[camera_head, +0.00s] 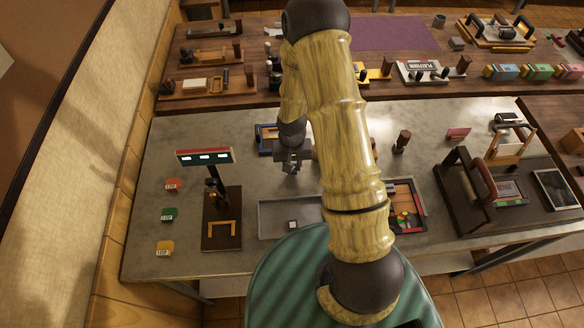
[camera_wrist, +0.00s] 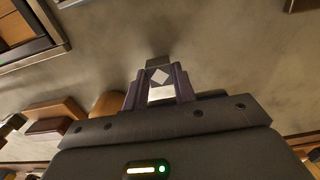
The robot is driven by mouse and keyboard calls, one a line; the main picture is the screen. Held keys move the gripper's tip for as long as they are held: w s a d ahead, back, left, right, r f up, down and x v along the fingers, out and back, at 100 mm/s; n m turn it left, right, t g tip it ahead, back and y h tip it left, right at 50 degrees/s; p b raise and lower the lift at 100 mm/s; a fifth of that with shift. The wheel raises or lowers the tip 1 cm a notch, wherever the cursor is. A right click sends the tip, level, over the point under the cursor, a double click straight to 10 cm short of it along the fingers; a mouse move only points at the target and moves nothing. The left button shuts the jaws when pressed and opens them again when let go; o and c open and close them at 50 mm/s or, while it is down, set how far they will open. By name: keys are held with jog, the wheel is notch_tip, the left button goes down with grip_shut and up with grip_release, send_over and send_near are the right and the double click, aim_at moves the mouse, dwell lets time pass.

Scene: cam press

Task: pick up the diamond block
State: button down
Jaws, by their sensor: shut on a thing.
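The diamond block (camera_wrist: 158,64) is a small dark grey block with a white diamond on its face. In the wrist view it sits between the two purple-grey fingers of my gripper (camera_wrist: 158,88), which is shut on it. In the head view my gripper (camera_head: 293,166) hangs over the grey table, behind the shallow grey tray. The block is too small and dark to make out clearly there.
The grey tray (camera_head: 268,220) holds a small block with a white top (camera_head: 292,224). A dark stand with a lit display (camera_head: 205,156) is at left. A blue-framed tray (camera_head: 264,137) lies close behind my gripper. A dark press (camera_head: 459,190) stands at right.

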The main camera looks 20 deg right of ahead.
notch_tip(320, 180, up, 8)
jog(key=shift+r+b, duration=0.1)
jog(key=shift+b, duration=0.6)
